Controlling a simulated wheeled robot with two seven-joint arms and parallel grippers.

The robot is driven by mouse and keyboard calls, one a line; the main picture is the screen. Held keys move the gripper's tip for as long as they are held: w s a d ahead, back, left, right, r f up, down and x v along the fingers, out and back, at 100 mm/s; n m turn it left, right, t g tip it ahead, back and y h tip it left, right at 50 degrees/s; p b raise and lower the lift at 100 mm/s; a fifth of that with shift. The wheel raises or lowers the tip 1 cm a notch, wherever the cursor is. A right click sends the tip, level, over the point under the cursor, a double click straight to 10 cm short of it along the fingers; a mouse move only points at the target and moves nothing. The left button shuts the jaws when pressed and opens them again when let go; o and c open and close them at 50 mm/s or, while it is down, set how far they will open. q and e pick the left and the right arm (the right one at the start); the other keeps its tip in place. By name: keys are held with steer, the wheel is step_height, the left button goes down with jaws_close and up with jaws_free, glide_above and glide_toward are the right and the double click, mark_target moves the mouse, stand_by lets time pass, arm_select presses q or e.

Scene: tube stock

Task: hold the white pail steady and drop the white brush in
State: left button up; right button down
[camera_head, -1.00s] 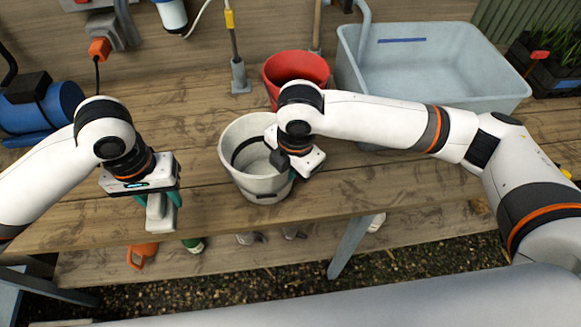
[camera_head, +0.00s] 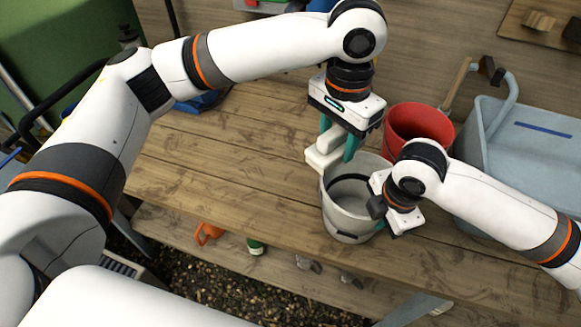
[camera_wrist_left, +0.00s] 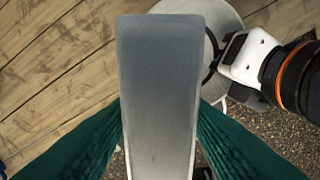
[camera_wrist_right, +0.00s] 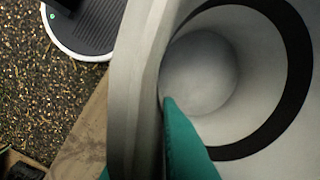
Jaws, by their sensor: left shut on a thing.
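The white pail (camera_head: 345,222) stands upright near the table's front edge. It fills much of the right wrist view (camera_wrist_right: 262,25). My right gripper (camera_head: 380,208) is at its right rim, one teal finger inside and the other outside, with the wall pinched between them. My left gripper (camera_head: 338,143) is shut on the white brush (camera_head: 322,160) and holds it at the pail's far left rim in the picture. In the left wrist view, the brush (camera_wrist_left: 160,90) lies between the teal fingers and covers part of the pail (camera_wrist_left: 232,15).
A red bucket (camera_head: 418,122) stands right behind the pail. A pale blue tub (camera_head: 530,165) is at the right. The wooden table (camera_head: 230,150) is clear to the left of the pail.

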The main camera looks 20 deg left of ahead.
arm_select(q)
steer(key=w+d+r+m, duration=0.2)
steer(key=d+r, duration=0.4)
steer(key=r, duration=0.1)
step_height(320, 180, down, 8)
steer(key=shift+s+a+r, duration=0.15)
steer(key=shift+s, duration=0.1)
stand_by(0.3)
steer(key=o, duration=1.1)
steer(key=shift+r, duration=0.1)
step_height(320, 180, up, 12)
stand_by(0.3)
